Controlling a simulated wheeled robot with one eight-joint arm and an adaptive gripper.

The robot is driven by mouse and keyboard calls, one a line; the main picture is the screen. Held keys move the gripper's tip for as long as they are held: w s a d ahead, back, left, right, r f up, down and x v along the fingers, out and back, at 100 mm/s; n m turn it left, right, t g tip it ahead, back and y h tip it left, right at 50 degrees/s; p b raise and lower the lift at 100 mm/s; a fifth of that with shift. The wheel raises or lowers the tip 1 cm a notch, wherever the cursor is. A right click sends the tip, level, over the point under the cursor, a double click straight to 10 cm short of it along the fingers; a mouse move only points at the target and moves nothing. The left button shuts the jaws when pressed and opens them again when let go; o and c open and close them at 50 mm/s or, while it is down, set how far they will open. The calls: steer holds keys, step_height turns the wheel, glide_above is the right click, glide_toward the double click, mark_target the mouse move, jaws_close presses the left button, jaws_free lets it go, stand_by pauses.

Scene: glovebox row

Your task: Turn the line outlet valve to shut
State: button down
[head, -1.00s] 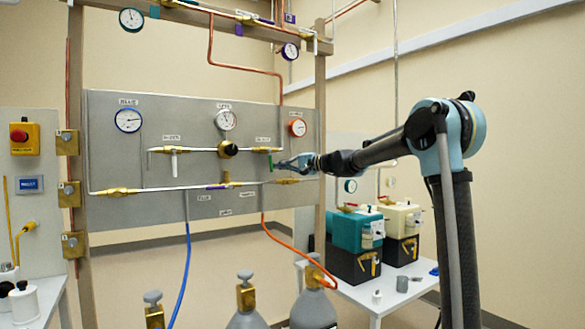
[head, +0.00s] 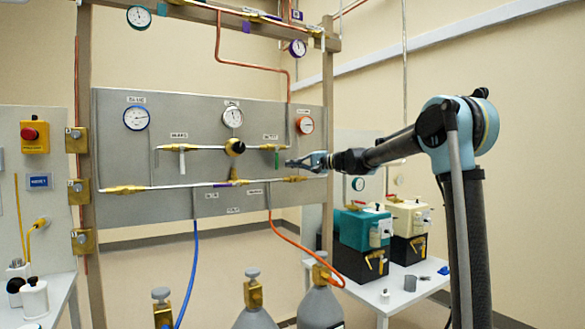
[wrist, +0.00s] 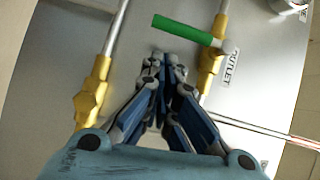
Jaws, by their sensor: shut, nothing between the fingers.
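The line outlet valve is a brass body on the upper pipe with a green lever (head: 277,160), under a small label at the panel's right. The lever hangs down, across the pipe. The wrist view shows the green lever (wrist: 186,29) crosswise to its brass valve body (wrist: 211,62), beside the OUTLET label (wrist: 228,68). My gripper (head: 289,163) is just right of the lever in the head view. In the wrist view its fingertips (wrist: 164,62) are together and empty, below the lever with a small gap in the picture. Depth to the panel is hard to tell.
A white-handled valve (head: 181,158) and a black regulator knob (head: 235,147) share the upper pipe. The lower pipe (head: 170,187) has brass fittings, one near my gripper. Gauges, a wooden post (head: 327,110) and an orange hose (head: 300,248) are close. Gas cylinders (head: 253,300) stand below.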

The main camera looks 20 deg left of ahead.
steer(key=w+v, duration=0.2)
steer(key=v, duration=0.9)
steer(key=shift+s+d+f, duration=0.3)
steer(key=shift+s, duration=0.05)
steer(key=s+d+f+h, duration=0.8)
steer(key=s+d+f, duration=1.1)
steer(key=s+f, duration=0.2)
steer(key=s+d+f+n+g+h, duration=0.1)
steer(key=s+d+f+h, duration=0.8)
steer(key=s+d+f, duration=1)
steer(key=s+f, duration=0.3)
steer(key=f, duration=0.1)
steer(key=shift+s, duration=0.3)
steer(key=shift+w+f, duration=0.25)
steer(key=shift+w, duration=0.2)
